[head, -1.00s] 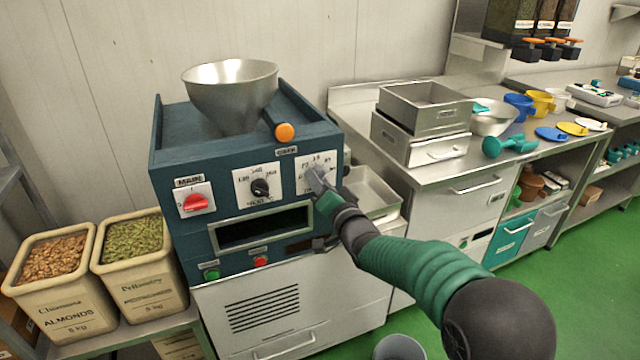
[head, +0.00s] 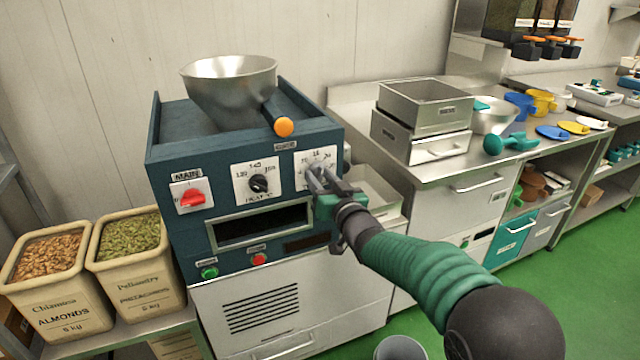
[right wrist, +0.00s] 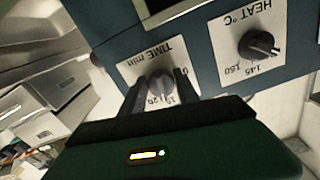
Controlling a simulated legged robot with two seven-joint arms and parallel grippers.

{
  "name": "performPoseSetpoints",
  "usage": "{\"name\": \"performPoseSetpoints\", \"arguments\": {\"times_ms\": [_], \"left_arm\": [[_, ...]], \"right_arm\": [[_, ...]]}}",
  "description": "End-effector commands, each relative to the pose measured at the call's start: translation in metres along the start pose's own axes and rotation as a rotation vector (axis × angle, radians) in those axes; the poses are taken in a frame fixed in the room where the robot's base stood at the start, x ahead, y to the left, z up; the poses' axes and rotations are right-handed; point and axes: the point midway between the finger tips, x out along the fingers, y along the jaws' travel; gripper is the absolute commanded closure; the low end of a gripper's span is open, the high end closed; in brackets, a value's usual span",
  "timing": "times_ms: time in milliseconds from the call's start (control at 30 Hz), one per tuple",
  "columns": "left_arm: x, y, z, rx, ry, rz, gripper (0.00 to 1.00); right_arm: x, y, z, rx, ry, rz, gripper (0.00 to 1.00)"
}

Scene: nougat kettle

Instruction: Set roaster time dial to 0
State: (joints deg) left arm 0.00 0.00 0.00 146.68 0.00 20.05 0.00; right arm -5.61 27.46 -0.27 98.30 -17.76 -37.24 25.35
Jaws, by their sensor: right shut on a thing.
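The roaster (head: 165,240) is a dark blue machine at the left-centre of the head view. Its time dial, on a white plate (head: 329,159) at the right of the panel, is mostly hidden by my gripper in the head view. In the right wrist view, the grey time dial (right wrist: 161,84) sits between my fingers, under the "TIME min" label. My right gripper (head: 316,178) is shut on the time dial; its dark fingers also show in the right wrist view (right wrist: 160,92). The dial's exact setting cannot be read. My left gripper is not in view.
The black heat dial (head: 259,184) and red main switch (head: 192,197) are left of the time dial. A metal hopper (head: 228,90) with an orange-knobbed lever (head: 284,127) is on top. Bins of almonds (head: 60,290) and pistachios (head: 135,265) stand left.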

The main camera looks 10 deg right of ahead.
Motion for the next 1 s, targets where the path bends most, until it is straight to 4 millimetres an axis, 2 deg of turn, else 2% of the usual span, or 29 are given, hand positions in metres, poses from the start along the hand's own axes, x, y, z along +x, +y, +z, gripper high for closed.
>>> {"name": "performPoseSetpoints", "arguments": {"times_ms": [33,1000], "left_arm": [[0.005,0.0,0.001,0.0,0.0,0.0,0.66],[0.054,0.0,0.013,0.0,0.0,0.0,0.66]], "right_arm": [[0.0,0.001,0.005,-0.043,-0.006,0.001,1.0],[0.0,0.007,0.004,-0.966,-0.007,-0.003,1.0]]}}
